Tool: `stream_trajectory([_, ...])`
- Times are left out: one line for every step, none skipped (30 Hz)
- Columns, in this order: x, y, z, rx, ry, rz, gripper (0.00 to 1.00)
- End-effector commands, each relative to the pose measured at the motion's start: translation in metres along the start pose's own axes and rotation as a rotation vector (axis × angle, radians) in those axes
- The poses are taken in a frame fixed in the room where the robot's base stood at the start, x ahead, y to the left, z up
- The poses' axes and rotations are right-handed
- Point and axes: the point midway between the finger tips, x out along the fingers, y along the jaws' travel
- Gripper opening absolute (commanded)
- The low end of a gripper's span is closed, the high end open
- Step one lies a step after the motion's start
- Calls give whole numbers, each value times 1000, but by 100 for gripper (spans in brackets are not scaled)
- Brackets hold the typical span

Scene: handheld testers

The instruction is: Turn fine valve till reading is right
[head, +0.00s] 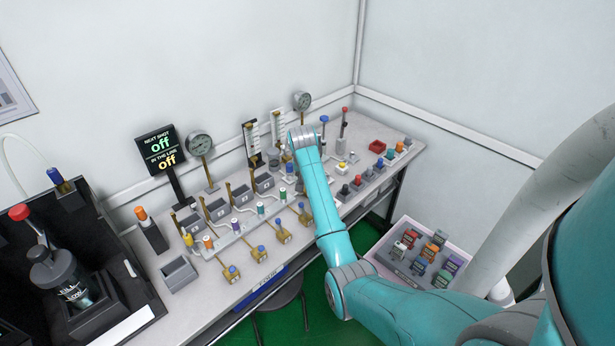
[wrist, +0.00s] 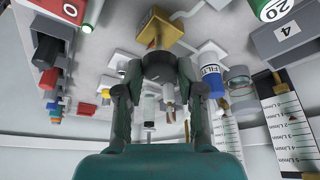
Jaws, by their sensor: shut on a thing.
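My gripper (wrist: 159,68) is shut on a dark round knob in the wrist view. The knob is on the front of a brass valve block (wrist: 165,32), and the fingers sit on either side of it. The fingers cover part of the knob. In the head view my arm hides the gripper and this valve. Flow tubes with L/min scales (wrist: 285,115) stand at the right of the wrist view; I cannot read a level in them. A round dial gauge (head: 302,101) stands at the back of the bench in the head view; its reading is too small to tell.
A second gauge (head: 200,145) and a black sign (head: 161,150) reading "off" twice stand at the back. A bin of small testers (head: 400,270) stands beside the bench.

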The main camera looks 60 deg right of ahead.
Motion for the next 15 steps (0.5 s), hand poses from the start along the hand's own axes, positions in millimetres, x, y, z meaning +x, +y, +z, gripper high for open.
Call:
stream_trajectory([0,0,1,3,-2,1,3])
stream_trajectory([0,0,1,4,-2,2,3])
stream_trajectory([0,0,1,5,-2,2,3])
stream_trajectory([0,0,1,5,-2,2,3])
stream_trajectory([0,0,1,5,-2,2,3])
stream_trajectory([0,0,1,5,-2,2,3])
stream_trajectory([0,0,1,5,-2,2,3])
stream_trajectory([0,0,1,5,-2,2,3])
stream_trajectory([0,0,1,5,-2,2,3])
stream_trajectory([0,0,1,5,-2,2,3])
stream_trajectory([0,0,1,5,-2,2,3])
stream_trajectory([1,0,1,4,-2,2,43])
stream_trajectory([1,0,1,4,-2,2,50])
stream_trajectory([1,0,1,4,-2,2,58])
stream_trajectory([0,0,1,4,-2,2,63])
